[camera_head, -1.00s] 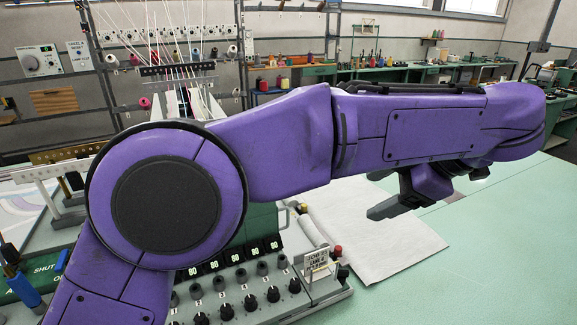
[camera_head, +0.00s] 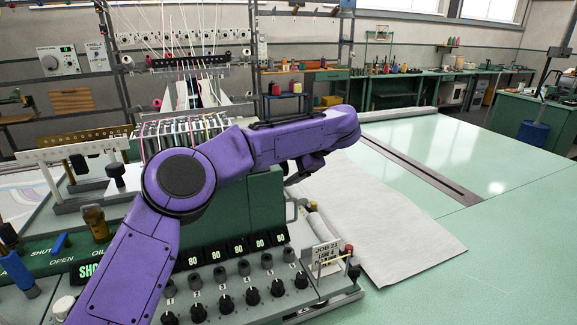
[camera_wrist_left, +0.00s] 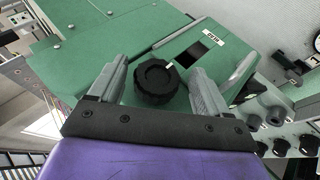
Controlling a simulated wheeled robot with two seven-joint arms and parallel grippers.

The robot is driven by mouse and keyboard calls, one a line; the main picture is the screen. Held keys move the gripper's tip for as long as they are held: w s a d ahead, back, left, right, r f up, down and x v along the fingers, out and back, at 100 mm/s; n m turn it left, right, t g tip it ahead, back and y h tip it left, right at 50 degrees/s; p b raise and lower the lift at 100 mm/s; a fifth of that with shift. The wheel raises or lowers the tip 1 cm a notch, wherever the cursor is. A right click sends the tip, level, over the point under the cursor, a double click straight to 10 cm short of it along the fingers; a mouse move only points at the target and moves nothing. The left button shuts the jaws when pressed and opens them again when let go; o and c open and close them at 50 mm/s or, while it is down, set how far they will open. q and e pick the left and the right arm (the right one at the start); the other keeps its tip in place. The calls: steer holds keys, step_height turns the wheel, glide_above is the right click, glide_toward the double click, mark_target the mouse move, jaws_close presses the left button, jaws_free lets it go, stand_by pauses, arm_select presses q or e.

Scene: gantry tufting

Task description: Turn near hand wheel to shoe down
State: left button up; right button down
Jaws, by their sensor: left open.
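In the left wrist view a black ribbed hand wheel (camera_wrist_left: 155,84) with a white mark on its rim sits on a green housing (camera_wrist_left: 100,40). My left gripper (camera_wrist_left: 162,74) is open, its two grey fingers on either side of the wheel with visible gaps. I cannot tell whether the fingertips reach down to the wheel's level. In the head view my left gripper (camera_head: 305,168) hangs at the right side of the green housing (camera_head: 267,205), and the wheel is hidden there. My right gripper is not in view.
The control panel has several black knobs (camera_head: 221,278) and green displays reading 80. A job card (camera_head: 326,258) stands at its right end. White cloth (camera_head: 385,235) lies on the pale green table (camera_head: 500,260). A threaded needle bar stands behind my arm.

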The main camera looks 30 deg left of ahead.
arm_select(q)
steer(key=shift+w+a+f, duration=0.35)
steer(key=shift+w+f, duration=0.15)
steer(key=shift+w, duration=0.15)
steer(key=shift+a, duration=0.15)
steer(key=shift+s+d+r, duration=0.3)
steer(key=shift+s+r, duration=0.25)
steer(key=shift+s, duration=0.2)
steer(key=c, duration=0.7)
steer(key=shift+s+d, duration=0.1)
steer(key=c, duration=0.3)
steer(key=shift+c, duration=0.2)
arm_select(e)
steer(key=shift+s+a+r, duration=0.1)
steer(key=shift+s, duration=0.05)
arm_select(q)
steer(key=shift+f, duration=0.1)
